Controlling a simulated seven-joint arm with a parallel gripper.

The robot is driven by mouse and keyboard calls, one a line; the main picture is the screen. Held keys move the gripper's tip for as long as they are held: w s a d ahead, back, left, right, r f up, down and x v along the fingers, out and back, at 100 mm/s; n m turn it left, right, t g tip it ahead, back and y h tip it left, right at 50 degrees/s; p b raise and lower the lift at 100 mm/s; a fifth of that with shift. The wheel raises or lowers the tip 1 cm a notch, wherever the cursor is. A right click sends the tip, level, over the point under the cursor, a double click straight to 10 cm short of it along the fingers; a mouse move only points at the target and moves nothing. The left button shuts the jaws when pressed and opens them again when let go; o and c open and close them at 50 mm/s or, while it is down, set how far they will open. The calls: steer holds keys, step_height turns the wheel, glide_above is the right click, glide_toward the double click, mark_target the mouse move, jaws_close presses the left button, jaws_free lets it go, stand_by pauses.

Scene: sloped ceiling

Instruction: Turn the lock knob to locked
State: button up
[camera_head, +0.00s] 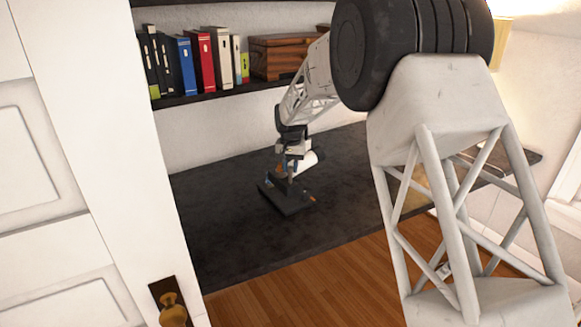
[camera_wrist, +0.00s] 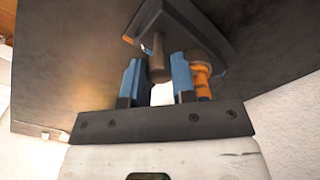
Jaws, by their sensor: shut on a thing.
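A small dark device (camera_head: 287,196) with a flat black base sits on the dark desktop. In the wrist view its black body (camera_wrist: 185,28) fills the top middle. A short grey-brown post (camera_wrist: 157,57) points from it toward my gripper. An orange cylindrical part (camera_wrist: 201,74) shows beside my right finger, outside the jaws. My gripper (camera_wrist: 157,78) has blue fingers and is shut on the post; it also shows in the head view (camera_head: 287,172), just above the base. No lock markings can be read, and I cannot tell which part is labelled as the lock knob.
The dark desktop (camera_head: 225,235) is clear around the device. A shelf (camera_head: 210,98) behind holds several books (camera_head: 206,62) and a wooden box (camera_head: 283,55). A white door (camera_head: 75,200) with a brass doorknob (camera_head: 173,312) stands at the left. My arm hides part of the right side.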

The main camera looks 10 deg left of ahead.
mark_target(291, 167)
steer(key=shift+m, duration=0.6)
steer(key=o, duration=0.9)
steer(key=shift+o, duration=0.2)
steer(key=shift+r, duration=0.15)
steer(key=shift+r, duration=3.75)
steer(key=shift+d, duration=0.1)
